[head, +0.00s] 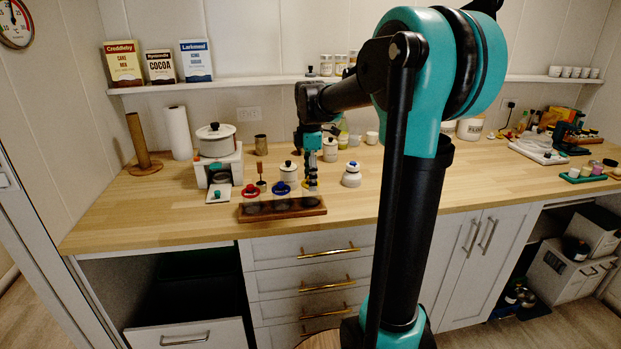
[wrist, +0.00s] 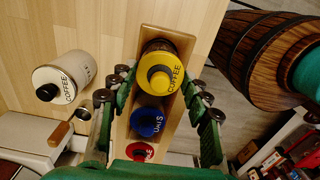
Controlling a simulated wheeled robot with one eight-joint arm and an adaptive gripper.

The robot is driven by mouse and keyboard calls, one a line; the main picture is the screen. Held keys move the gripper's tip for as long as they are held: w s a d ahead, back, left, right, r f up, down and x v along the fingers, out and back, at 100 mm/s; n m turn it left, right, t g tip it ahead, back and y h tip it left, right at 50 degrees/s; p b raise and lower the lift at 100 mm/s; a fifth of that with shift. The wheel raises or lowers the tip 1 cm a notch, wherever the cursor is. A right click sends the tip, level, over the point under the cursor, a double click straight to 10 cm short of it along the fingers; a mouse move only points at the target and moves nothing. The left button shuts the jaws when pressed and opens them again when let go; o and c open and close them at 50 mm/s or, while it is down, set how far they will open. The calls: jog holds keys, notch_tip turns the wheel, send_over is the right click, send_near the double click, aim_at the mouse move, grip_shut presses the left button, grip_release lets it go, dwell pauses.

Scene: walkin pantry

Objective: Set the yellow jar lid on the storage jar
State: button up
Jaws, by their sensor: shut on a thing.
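The yellow jar lid (wrist: 160,72), marked COFFEE, is at the top end of the rack in the wrist view, between the fingertips of my gripper (wrist: 159,79). My gripper is shut on it; I cannot tell whether it is clear of the rack. In the head view my gripper (head: 311,178) is over the rack's right end. A white jar (wrist: 60,82) marked COFFEE, with a black knob on top, stands apart, left of the rack in the wrist view. A white, black-knobbed jar (head: 289,173) stands behind the rack in the head view.
The wooden rack (head: 252,215) also carries a red lid (head: 250,190) and a blue lid (head: 281,188). A blue-topped white jar (head: 351,175) stands to the right. A white pot (head: 215,140) is on a stand at left.

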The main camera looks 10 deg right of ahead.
jog(key=shift+f, duration=0.4)
jog(key=o, duration=1)
jog(key=shift+c, duration=0.2)
jog(key=o, duration=0.5)
jog(key=shift+r, duration=3.45)
